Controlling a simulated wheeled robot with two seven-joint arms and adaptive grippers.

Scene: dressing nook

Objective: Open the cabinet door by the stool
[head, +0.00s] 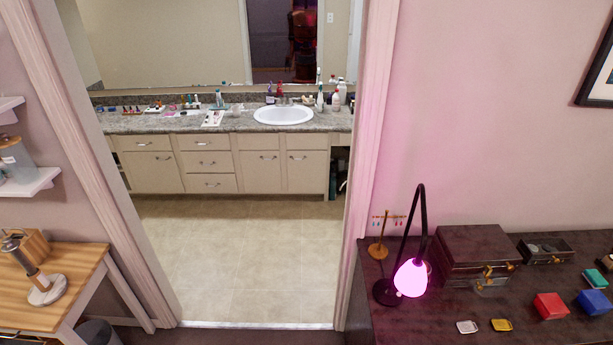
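Through the doorway stands a cream vanity cabinet with a grey speckled counter (165,124). It has a left door (152,172), a middle door (260,171) and a right door (306,171), all looking shut, with metal handles. Drawers (206,161) sit between the left and middle doors. I see no stool, so I cannot tell which door is beside it. Neither of my grippers is in view.
The tiled floor (240,260) beyond the doorway is clear. A dark table (440,322) with a lit pink lamp (411,279) and boxes stands right of the opening. A wooden table (75,275) and a dark bin (97,333) stand left.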

